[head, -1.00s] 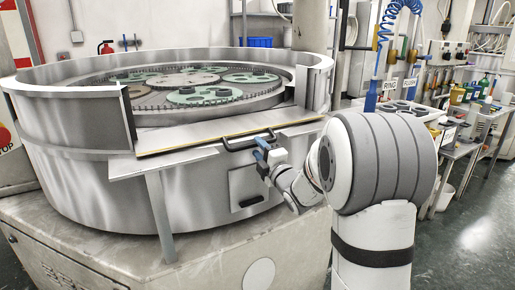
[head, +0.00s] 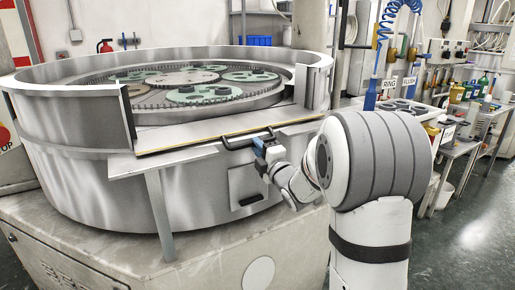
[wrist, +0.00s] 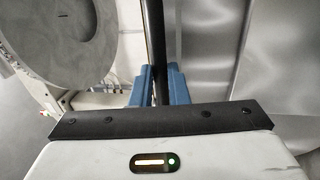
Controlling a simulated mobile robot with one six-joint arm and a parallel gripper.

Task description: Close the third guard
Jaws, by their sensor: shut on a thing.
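A guard (head: 180,139) shows as a flat metal panel with a yellow strip, lying about level across the gap in the round machine's wall. A black bar handle (head: 236,143) is fixed along its front edge. My gripper (head: 264,143) is at the right part of this handle, reaching in from the lower right. In the wrist view its blue fingers (wrist: 161,84) stand on either side of the black handle bar (wrist: 154,45), shut on it. The fingers hide part of the handle in the head view.
The round metal wall (head: 75,120) stands on both sides of the gap. Inside it are green carrier discs (head: 205,94). A support leg (head: 160,215) stands below the panel. Bench tables (head: 470,135) with bottles are at the right. Floor is clear at the lower right.

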